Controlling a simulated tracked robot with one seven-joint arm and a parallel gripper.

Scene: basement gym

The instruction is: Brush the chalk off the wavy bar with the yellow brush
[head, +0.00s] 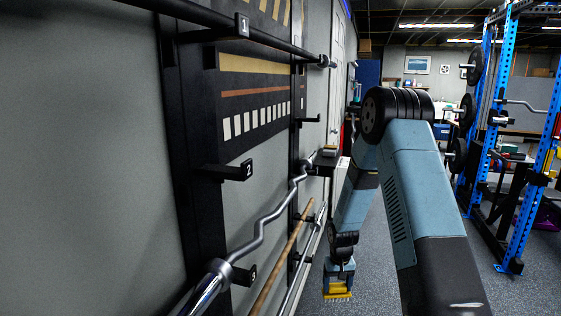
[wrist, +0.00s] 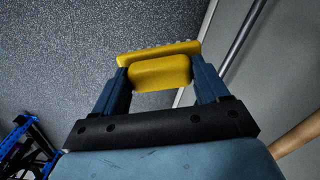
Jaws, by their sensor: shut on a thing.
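The wavy bar (head: 262,226) is a silver, zigzag bar on the wall rack at the left, running away from me, with a thick shiny sleeve at its near end. I cannot make out chalk on it. My gripper (head: 338,284) hangs low to the right of the rack in the head view. It is shut on the yellow brush (head: 337,292), whose bristles point down. In the wrist view the yellow brush (wrist: 160,68) sits between the two blue fingers, apart from any bar.
The black wall rack (head: 190,150) has numbered hooks. A straight bar (head: 270,38) is above the wavy bar and a wooden pole (head: 283,256) below it. A blue power rack (head: 525,150) stands at the right. Grey floor (head: 376,285) around my gripper is clear.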

